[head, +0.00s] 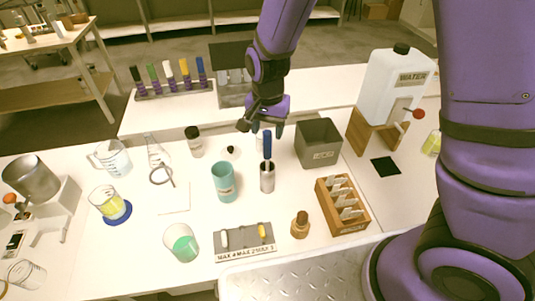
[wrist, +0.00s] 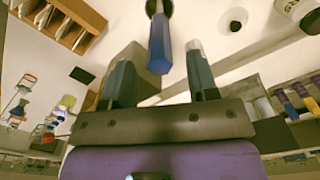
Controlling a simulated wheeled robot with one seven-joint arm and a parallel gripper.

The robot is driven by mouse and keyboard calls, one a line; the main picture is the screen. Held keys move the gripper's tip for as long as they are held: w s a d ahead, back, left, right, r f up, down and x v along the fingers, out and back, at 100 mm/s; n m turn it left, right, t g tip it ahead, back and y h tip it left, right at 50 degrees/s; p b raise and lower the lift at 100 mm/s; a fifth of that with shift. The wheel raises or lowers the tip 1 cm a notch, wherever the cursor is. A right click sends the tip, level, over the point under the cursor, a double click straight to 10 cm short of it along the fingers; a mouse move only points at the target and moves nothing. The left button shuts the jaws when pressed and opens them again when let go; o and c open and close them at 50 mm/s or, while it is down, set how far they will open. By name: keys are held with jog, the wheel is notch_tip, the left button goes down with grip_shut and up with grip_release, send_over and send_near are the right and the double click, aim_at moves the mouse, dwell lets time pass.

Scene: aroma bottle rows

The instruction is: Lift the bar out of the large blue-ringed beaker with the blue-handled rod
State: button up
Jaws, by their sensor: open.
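The blue-handled rod (head: 267,145) stands upright in a small metal cup (head: 267,181), handle up. My gripper (head: 261,128) is open and empty at the top of the handle. In the wrist view the blue handle (wrist: 160,52) lines up with the gap between my fingers (wrist: 160,62); I cannot tell whether it reaches between them. A beaker with yellow liquid (head: 104,200) sits on a blue round base (head: 121,216) at the left. A larger beaker with a bluish lower part (head: 114,159) stands behind it; I cannot make out a ring or a bar in either.
A teal cup (head: 224,183) stands left of the metal cup. A grey bin (head: 319,145) and a wooden rack (head: 342,207) stand to the right.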

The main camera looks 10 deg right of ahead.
aim_at(267, 141)
jog(key=shift+s+a+f, duration=0.1)
jog(key=shift+f, duration=2.15)
jog(key=c, duration=0.9)
jog(key=shift+r, duration=0.1)
